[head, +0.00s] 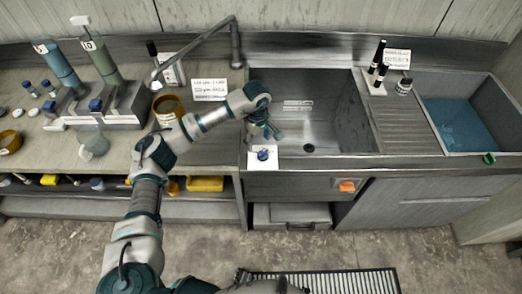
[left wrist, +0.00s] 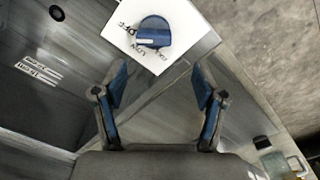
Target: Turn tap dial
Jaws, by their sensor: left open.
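The tap dial (head: 263,155) is a small blue knob on a white card (head: 257,163) at the front left edge of the sink. In the left wrist view the dial (left wrist: 153,33) shows a pale line across it, with partly readable lettering on the card around it. My left gripper (head: 265,131) is just behind the dial in the head view, over the sink's left side. In the left wrist view its two fingers (left wrist: 160,85) are spread and empty, and the dial lies beyond their tips, not touched. My right gripper is not seen.
The grey tap (head: 205,45) bends above the counter behind my left arm. The sink basin (head: 340,110) is empty. An amber jar (head: 167,108) and a labelled card (head: 209,89) stand left of it. An orange piece (head: 347,186) is on the cabinet front; blue liquid (head: 458,124) fills the right basin.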

